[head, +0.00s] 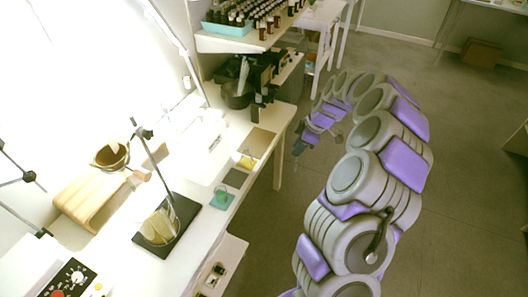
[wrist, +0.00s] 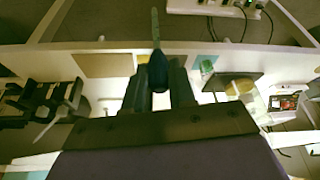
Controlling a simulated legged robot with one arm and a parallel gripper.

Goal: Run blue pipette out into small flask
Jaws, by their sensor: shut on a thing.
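My gripper (head: 307,143) is shut on the blue pipette (wrist: 157,70), out past the bench's front edge. In the wrist view, the pipette's blue bulb sits between the fingers (wrist: 160,88), and its pale slender tip points up the picture. In the head view, the pipette (head: 297,150) is small and hangs downward, apart from the glassware. A small flask with yellow contents (head: 247,161) stands near the bench edge by a tan mat. A small greenish vessel (head: 222,196) stands on a teal mat; I cannot tell which is the task's flask.
A glass beaker (head: 160,226) stands on a dark stand base (head: 181,238) with an upright rod. A dark microscope-like device (head: 240,80) is at the back of the bench. Brown bottles (head: 262,30) stand on an upper shelf.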

